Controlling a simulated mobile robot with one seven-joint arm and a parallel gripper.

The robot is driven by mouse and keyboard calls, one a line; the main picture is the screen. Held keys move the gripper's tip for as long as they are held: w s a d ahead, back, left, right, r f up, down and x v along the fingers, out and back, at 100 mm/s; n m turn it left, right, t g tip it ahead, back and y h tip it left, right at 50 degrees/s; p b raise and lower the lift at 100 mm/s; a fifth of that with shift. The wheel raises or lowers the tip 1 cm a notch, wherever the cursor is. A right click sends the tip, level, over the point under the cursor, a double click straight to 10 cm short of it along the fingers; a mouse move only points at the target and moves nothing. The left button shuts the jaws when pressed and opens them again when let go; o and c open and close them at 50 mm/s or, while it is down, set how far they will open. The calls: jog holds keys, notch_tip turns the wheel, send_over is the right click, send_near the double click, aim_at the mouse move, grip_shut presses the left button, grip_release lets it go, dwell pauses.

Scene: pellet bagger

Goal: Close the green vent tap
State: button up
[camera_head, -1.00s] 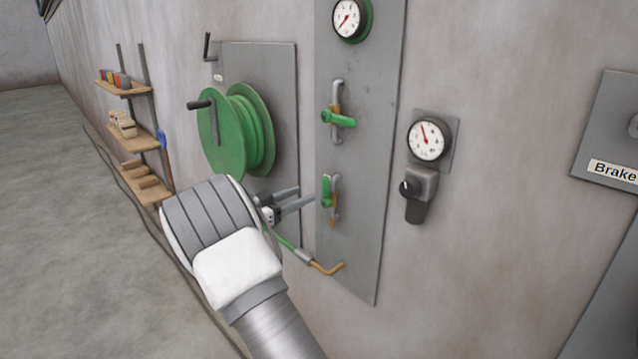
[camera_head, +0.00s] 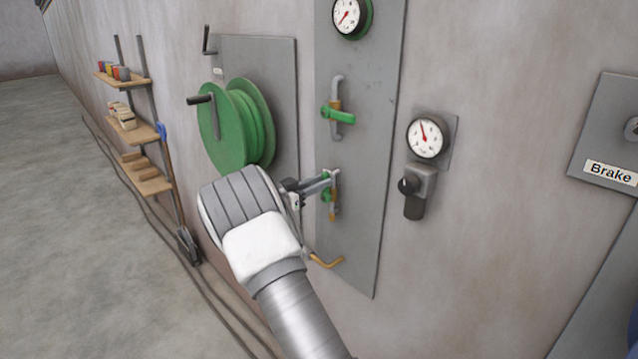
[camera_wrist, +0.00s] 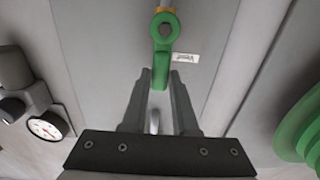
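The green vent tap is low on the tall grey wall panel; in the head view its hub (camera_head: 327,196) shows just below my fingers, which hide most of its lever. In the wrist view the green lever (camera_wrist: 161,70) runs from its round hub toward my gripper, beside a small label that seems to read "Vent". My gripper (camera_wrist: 161,76) has its two fingers apart, one on each side of the lever's end. The gaps are small, and I cannot tell whether either finger touches it. In the head view my gripper (camera_head: 332,178) is at the panel.
A second green tap (camera_head: 338,115) with its lever sideways is above, and a brass outlet pipe (camera_head: 328,262) is below. A gauge (camera_head: 427,137) with a dark knob under it is to the right. A green hose reel (camera_head: 238,125) with a crank is to the left.

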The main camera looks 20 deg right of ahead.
grip_shut()
dwell(1.0)
